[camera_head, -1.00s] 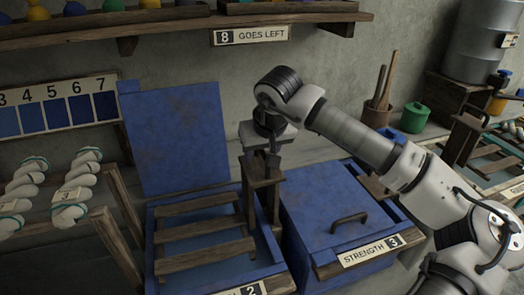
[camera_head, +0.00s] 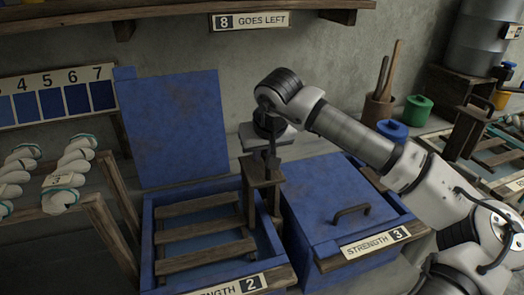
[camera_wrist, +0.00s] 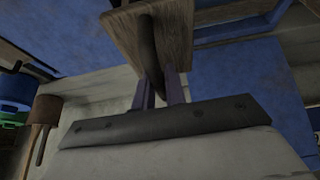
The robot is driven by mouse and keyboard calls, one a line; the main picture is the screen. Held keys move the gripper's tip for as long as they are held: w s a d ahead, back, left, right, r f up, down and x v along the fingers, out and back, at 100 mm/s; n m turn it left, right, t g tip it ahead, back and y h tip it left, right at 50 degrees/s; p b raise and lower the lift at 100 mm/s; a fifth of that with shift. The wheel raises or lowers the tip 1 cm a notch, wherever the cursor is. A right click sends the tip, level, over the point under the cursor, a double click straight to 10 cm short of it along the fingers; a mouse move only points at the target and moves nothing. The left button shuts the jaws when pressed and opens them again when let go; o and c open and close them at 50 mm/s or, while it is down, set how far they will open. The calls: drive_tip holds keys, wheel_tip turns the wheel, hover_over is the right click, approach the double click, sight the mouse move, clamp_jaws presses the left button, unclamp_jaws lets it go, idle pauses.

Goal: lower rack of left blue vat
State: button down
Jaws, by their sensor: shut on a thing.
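The left blue vat (camera_head: 147,240) has its lid (camera_head: 170,128) standing open behind it and a plate marked 2 on its front. A wooden slatted rack (camera_head: 205,248) lies level inside, its slats near the rim and bluish dye below. Its tall wooden bracket (camera_head: 262,205) rises at the right side. My gripper (camera_head: 272,160) points down and is shut on the rack's dark handle at the bracket's top. In the wrist view, my fingers (camera_wrist: 159,92) close around that dark curved handle (camera_wrist: 150,55), by the wooden bracket top (camera_wrist: 175,25).
A closed blue vat (camera_head: 330,200) marked 3, with a lid handle, stands close on the right. Hanks of pale yarn (camera_head: 70,172) hang on a wooden stand at left. A shelf (camera_head: 70,30) runs above. Pots and a green container (camera_head: 416,110) stand at the back right.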

wheel_tip(320, 180, down, 15)
drive_tip(key=b, duration=1.2)
drive_tip(key=shift+r, duration=0.2)
drive_tip(key=shift+c, duration=1)
unclamp_jaws()
drive_tip(key=shift+r, duration=0.1)
drive_tip(key=shift+r, duration=0.15)
wheel_tip(320, 180, up, 7)
drive_tip(key=p, duration=0.4)
